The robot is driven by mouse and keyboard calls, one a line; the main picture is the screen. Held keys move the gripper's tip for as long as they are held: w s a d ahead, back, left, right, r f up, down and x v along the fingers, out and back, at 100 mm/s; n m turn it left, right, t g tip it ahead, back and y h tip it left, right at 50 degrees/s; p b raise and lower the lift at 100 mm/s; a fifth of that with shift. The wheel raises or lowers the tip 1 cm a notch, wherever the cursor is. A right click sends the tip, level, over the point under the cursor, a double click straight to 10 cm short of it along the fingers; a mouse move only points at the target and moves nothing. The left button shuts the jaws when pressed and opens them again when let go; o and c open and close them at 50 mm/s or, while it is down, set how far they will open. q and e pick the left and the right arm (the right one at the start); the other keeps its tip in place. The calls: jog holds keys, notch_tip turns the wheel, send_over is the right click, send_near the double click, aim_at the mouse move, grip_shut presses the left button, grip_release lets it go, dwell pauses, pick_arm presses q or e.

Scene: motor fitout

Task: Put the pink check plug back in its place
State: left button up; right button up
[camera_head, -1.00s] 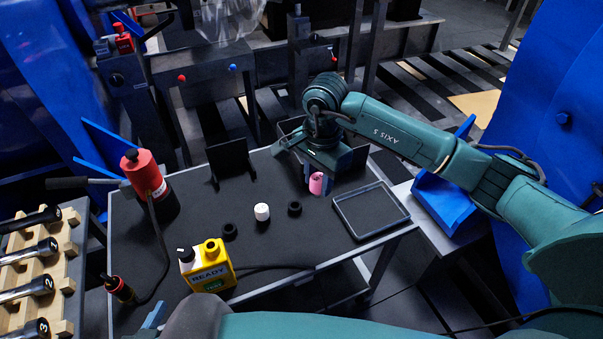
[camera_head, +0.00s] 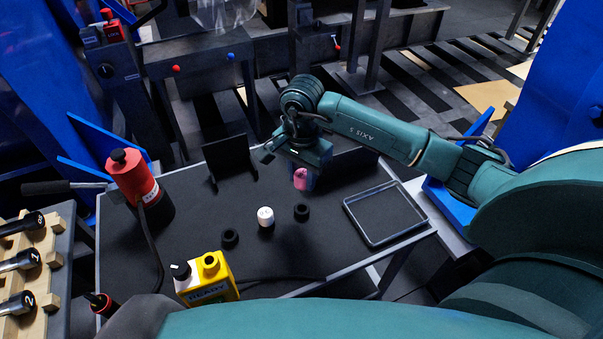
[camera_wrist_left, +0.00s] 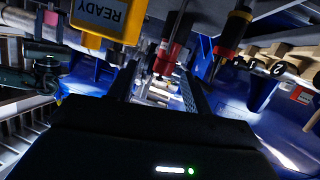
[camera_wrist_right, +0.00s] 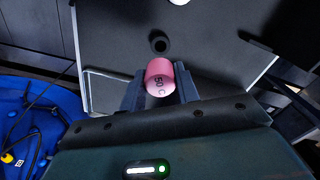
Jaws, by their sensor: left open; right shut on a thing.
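The pink check plug (camera_head: 301,180) is in my right gripper (camera_head: 298,172), held above the table. In the right wrist view the plug (camera_wrist_right: 160,77), marked "50 C", sits between the two fingers (camera_wrist_right: 158,92). A black ring-shaped holder (camera_head: 302,212) on the table looks empty; it also shows in the right wrist view (camera_wrist_right: 160,44), beyond the plug. A white plug (camera_head: 265,217) stands to its left, and another black ring (camera_head: 230,238) lies further left. My left gripper (camera_wrist_left: 158,88) is open, away from the plug; its fingertips are hard to make out.
A yellow READY box (camera_head: 208,280) and a red cylinder with a lever (camera_head: 135,180) stand on the table's left. A grey-rimmed tray (camera_head: 374,241) lies at the right. A black upright plate (camera_head: 230,160) stands at the back. Numbered tools rest on a wooden rack (camera_head: 52,258).

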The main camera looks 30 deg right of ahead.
aim_at(302, 191)
jog(key=shift+f+b, duration=1)
jog(key=shift+f, duration=0.2)
jog(key=shift+f+b, duration=0.7)
jog(key=shift+f, duration=0.15)
jog(key=shift+f+b, duration=0.55)
jog(key=shift+f, duration=0.05)
pick_arm(q)
jog(key=shift+m+h, duration=0.3)
jog(key=shift+m, duration=0.5)
jog(key=shift+w+d+f, duration=0.15)
jog(key=shift+d+f, duration=0.1)
jog(key=shift+f, duration=0.4)
jog(key=shift+w+d+f, duration=0.15)
jog(key=shift+d+f, duration=0.05)
jog(key=shift+f, duration=0.4)
jog(key=shift+w+d+f, duration=0.15)
jog(key=shift+d+f, duration=0.1)
jog(key=shift+f, duration=0.4)
pick_arm(e)
jog(key=shift+f, duration=0.25)
pick_arm(q)
jog(key=shift+a+f+b, duration=0.1)
jog(key=shift+f+b, duration=0.35)
jog(key=shift+b, duration=0.15)
jog(key=shift+r, duration=0.1)
jog(key=shift+f+b, duration=1.45)
jog(key=shift+f, duration=0.05)
pick_arm(e)
jog(key=shift+f, duration=1.6)
